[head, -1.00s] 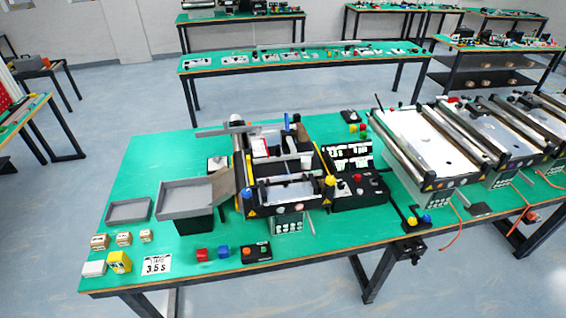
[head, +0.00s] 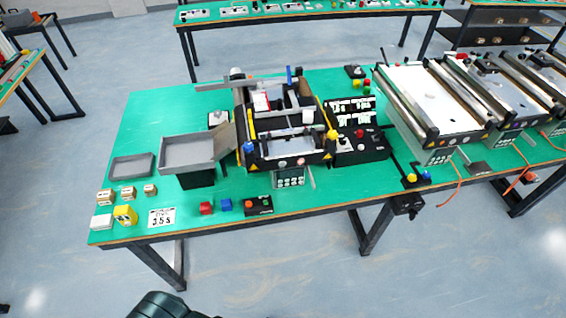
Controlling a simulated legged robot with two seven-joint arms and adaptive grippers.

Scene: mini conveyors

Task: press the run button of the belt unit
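The belt unit (head: 243,150), a small conveyor with a black and yellow frame, stands mid-table. A keypad panel (head: 290,180) is on its front. A black control box (head: 362,150) with a red knob and small buttons stands at its right. Neither gripper is recognisable in view.
A grey tray (head: 187,153) on a black stand and a flat grey tray (head: 132,168) are left of the unit. Small boxes and a "3.5 S" card (head: 161,217) lie at front left. Larger conveyors (head: 430,95) stand at right.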

